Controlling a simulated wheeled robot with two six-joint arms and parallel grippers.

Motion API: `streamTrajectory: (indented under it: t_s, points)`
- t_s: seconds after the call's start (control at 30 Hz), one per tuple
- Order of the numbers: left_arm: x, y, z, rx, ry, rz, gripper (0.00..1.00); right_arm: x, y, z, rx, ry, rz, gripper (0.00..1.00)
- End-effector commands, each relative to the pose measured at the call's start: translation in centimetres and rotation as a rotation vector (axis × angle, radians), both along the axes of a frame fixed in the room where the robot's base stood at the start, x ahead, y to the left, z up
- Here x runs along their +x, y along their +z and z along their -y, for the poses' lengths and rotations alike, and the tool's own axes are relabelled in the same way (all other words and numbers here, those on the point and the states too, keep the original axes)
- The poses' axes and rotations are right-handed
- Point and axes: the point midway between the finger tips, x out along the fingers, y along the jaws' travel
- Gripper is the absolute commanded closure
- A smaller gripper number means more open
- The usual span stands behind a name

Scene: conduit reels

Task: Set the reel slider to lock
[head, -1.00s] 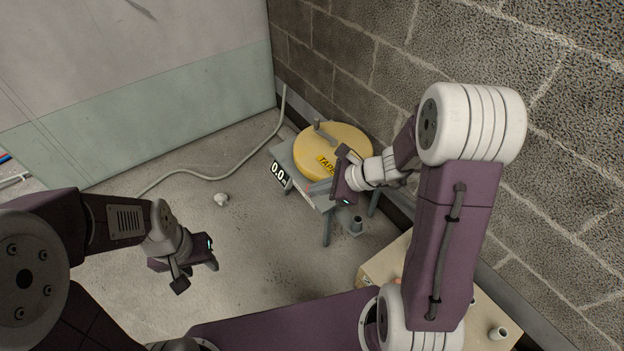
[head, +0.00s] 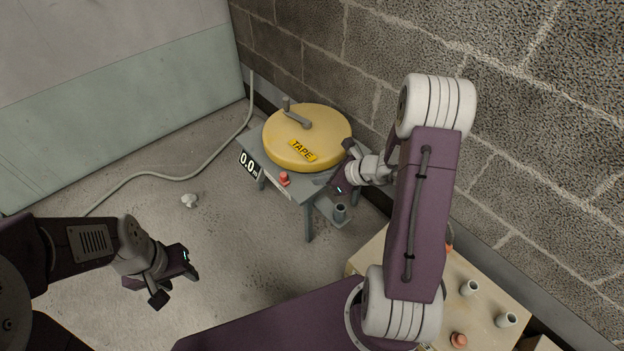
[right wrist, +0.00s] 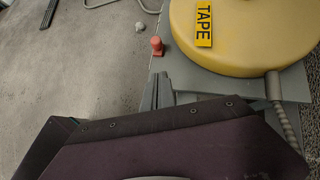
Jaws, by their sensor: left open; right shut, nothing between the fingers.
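The yellow reel (head: 300,137), marked TAPE and with a crank handle on top, sits on a grey stand (head: 262,158). A small red slider knob (head: 285,178) stands up at the stand's front edge, right of the 0.0 display; it also shows in the right wrist view (right wrist: 156,46). No lock marking can be read. My right gripper (head: 322,181) is shut and empty, just right of the knob and apart from it; its fingers (right wrist: 158,88) point toward the knob. My left gripper (head: 178,286) is open and empty over the floor, far left of the stand.
A block wall (head: 400,45) runs close behind the reel. A wooden surface (head: 480,310) with grey and red fittings lies at the lower right. A grey conduit (head: 165,178) and a small white lump (head: 189,200) lie on the open floor at left.

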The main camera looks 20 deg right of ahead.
Motion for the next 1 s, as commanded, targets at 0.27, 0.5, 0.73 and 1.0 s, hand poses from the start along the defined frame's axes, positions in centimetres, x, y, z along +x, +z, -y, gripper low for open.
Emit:
streamTrajectory:
  t_s: [0.27, 0.5, 0.73, 1.0]
  points:
    - [0.0, -4.1, 0.0, 0.0, 0.0, 0.0, 0.55, 3.6, -5.0, -2.9, 0.0, 0.006, 0.0, 1.0]
    - [0.0, -5.4, 0.0, 0.0, 0.0, 0.0, 0.55, 6.5, -5.5, -5.2, -0.001, 0.005, 0.003, 1.0]
    - [0.0, -5.6, 0.0, 0.0, 0.0, 0.0, 0.55, 7.6, -5.3, -6.0, 0.0, 0.001, 0.001, 1.0]
    - [0.0, -5.5, 0.0, 0.0, 0.0, 0.0, 0.55, 7.6, -5.3, -6.0, 0.0, 0.001, 0.001, 1.0]
